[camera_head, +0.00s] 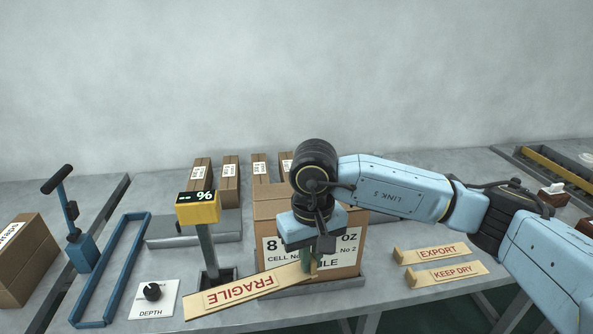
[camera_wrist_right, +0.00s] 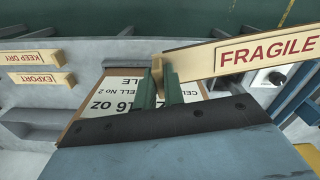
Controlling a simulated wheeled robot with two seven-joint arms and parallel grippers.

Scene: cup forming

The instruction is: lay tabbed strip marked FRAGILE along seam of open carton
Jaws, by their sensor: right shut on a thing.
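The tabbed strip marked FRAGILE (camera_head: 240,292) is pale wood-coloured with red letters. My right gripper (camera_head: 315,262) is shut on the tab at its right end, and the strip slants down to the left. In the right wrist view the green fingers (camera_wrist_right: 161,85) pinch the tab, and the strip (camera_wrist_right: 265,50) extends right. The brown carton (camera_head: 268,207) stands just behind the strip, with a white label on its front. My gripper and wrist hide part of its front and top, so I cannot see its seam clearly. My left gripper is not in view.
Tabbed strips marked EXPORT (camera_head: 437,252) and KEEP DRY (camera_head: 450,275) lie to the right. A yellow display (camera_head: 198,213) on a post stands left of the carton. A DEPTH knob plate (camera_head: 153,298) and a blue frame (camera_head: 97,308) lie further left. Several small cartons stand behind.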

